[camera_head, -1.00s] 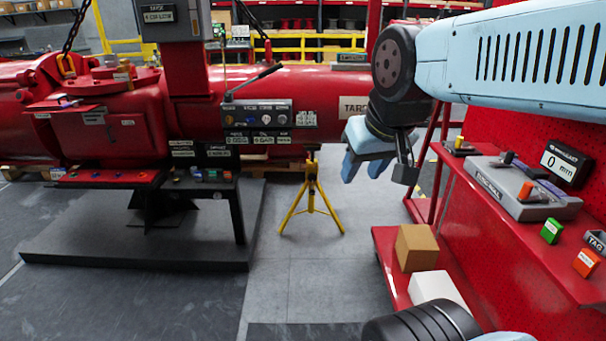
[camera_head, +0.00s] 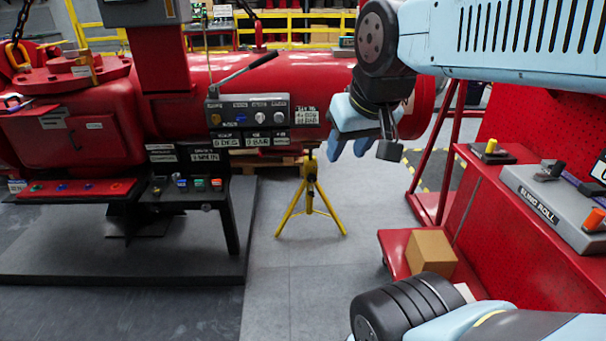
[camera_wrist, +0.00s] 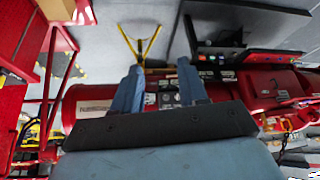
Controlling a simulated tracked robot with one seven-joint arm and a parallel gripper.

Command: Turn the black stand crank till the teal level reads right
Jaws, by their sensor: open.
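The black stand (camera_head: 233,220) stands at left, in front of the red actuator. Small coloured controls, one of them teal (camera_head: 199,184), sit on its top. I cannot make out a crank handle or a level reading there. In the wrist view the black stand (camera_wrist: 213,48) shows at the upper right, upside down. My gripper (camera_head: 349,148) hangs in the air right of the stand, well apart from it. Its two blue fingers are spread with nothing between them, as the wrist view also shows (camera_wrist: 159,82).
The red actuator (camera_head: 85,130) carries a grey panel (camera_head: 248,110) with knobs and a lever. A yellow tripod (camera_head: 311,195) stands on the floor between the stand and my gripper's side. A red bench (camera_head: 490,220) with a cardboard box (camera_head: 431,252) is at right. Grey floor is clear in front.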

